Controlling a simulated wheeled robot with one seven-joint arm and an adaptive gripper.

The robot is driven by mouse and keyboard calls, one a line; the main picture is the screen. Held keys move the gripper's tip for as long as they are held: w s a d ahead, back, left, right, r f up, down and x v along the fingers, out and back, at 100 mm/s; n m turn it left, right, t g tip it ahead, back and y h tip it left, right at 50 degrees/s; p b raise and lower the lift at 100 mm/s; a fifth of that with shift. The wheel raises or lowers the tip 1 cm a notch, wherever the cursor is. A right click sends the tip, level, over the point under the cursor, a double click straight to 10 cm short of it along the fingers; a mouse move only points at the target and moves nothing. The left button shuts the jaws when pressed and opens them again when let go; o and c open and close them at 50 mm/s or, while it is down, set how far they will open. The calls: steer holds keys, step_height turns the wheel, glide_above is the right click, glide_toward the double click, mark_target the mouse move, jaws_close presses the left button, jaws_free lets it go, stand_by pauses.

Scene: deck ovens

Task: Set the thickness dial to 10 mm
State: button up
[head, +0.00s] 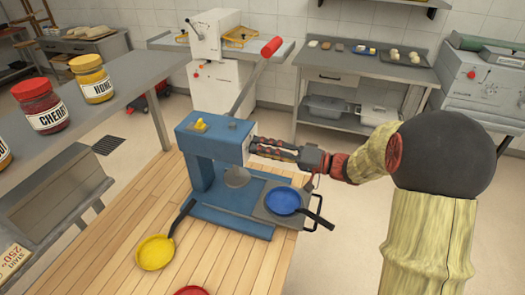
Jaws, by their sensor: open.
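A blue press (222,134) stands on the wooden table, with a long grey lever ending in a red handle (271,46). A small yellow part (200,125) sits on top of its head. I cannot make out the thickness dial or any scale reading; the right side of the press head is partly behind my gripper. My gripper (255,146) is open, its fingers pointing left at that side of the head. I cannot tell whether they touch it or have something between them.
A blue pan (283,201) sits on the press's right-hand plate, below my gripper. A yellow pan (155,251) lies on the wooden table (115,235), and a red one (191,291) at the front edge. Jars (92,79) stand on the left shelf.

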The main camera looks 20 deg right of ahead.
steer(key=shift+a, duration=0.1)
steer(key=shift+c, duration=0.9)
steer(key=c, duration=1)
steer(key=shift+m, duration=0.3)
steer(key=m+p, duration=0.8)
steer(key=m, duration=0.3)
steer(key=shift+m, duration=0.3)
steer(key=o, duration=1.2)
steer(key=shift+c, duration=0.2)
